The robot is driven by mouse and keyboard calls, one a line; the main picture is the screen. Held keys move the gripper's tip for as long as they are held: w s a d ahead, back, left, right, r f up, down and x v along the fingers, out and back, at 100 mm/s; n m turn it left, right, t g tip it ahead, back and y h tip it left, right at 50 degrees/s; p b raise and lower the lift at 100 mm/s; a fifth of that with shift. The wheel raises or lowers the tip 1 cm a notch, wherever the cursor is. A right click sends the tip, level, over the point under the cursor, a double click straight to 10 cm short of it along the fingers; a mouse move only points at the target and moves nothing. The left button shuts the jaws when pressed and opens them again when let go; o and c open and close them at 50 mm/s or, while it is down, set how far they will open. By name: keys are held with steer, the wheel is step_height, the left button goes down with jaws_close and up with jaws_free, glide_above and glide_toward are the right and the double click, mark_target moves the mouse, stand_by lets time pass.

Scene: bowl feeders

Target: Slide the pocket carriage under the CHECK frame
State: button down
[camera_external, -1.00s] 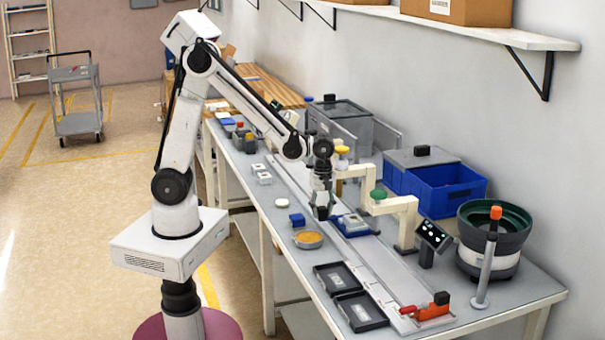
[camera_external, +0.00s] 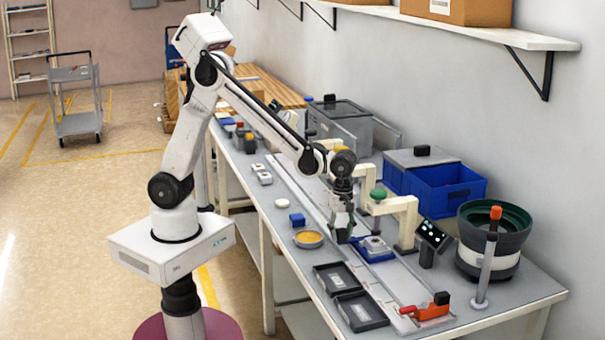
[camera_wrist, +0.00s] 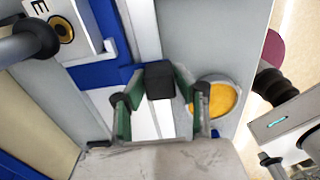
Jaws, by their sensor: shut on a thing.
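The pocket carriage (camera_external: 378,255) is a blue block with a pale top piece on the long rail. In the wrist view its blue body (camera_wrist: 95,75) shows at upper left, under a pale plate with a gold ring and a letter E. My gripper (camera_external: 346,236) is at its left side, shut on the carriage's black handle (camera_wrist: 160,80), between the green fingertips. A cream frame with a green knob (camera_external: 405,205) stands just behind the carriage. Another cream frame (camera_external: 345,168) stands farther back, partly hidden by my wrist. No CHECK label is readable, and I cannot tell whether the carriage is under a frame.
Two black trays (camera_external: 360,311) lie nearer the front. An orange-red clamp (camera_external: 432,312) is at the rail's near end. A small display (camera_external: 433,236) and bowl feeder (camera_external: 495,240) stand right.

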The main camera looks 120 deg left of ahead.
steer(key=c, duration=1.4)
jaws_free()
steer(key=shift+o, duration=0.2)
steer(key=shift+r, duration=0.1)
step_height(320, 180, up, 12)
steer(key=s+d+m+t, duration=0.3)
steer(key=s+d+m, duration=0.6)
steer(key=m, duration=0.5)
steer(key=s+d+m+t, duration=0.4)
steer(key=s+d+m, duration=0.5)
steer(key=s+m, duration=0.5)
steer(key=shift+d, duration=0.3)
